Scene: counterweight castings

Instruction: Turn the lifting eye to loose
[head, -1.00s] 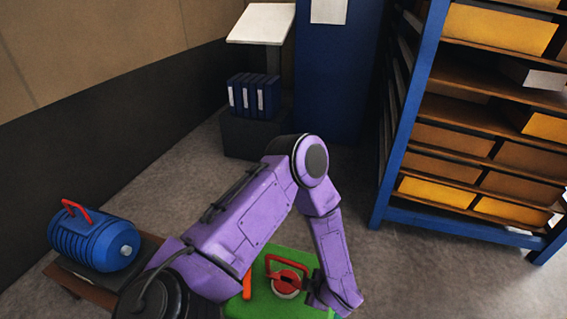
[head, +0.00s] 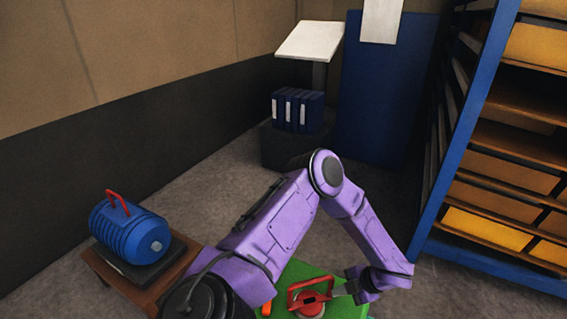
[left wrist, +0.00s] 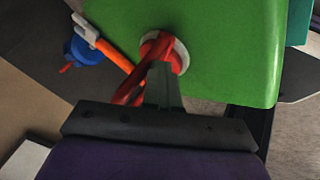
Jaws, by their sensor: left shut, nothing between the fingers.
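The lifting eye (head: 309,308) is a red loop on a round red hub with a pale collar. It sits on top of the green casting (head: 300,270), and its base is cut by the bottom edge of the head view. My left gripper (head: 340,289) is shut and empty, close at the right of the eye. In the left wrist view the closed fingers (left wrist: 162,72) lie in front of the red eye (left wrist: 130,84) and hide part of it. I cannot tell whether they touch it. My right gripper is not in view.
An orange bar with a pale forked end (left wrist: 88,30) lies beside the eye. A blue ribbed unit with a red handle (head: 125,235) stands on a wooden table (head: 105,275) at left. A blue-framed shelf (head: 445,180) stands at right. Open floor lies behind my arm.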

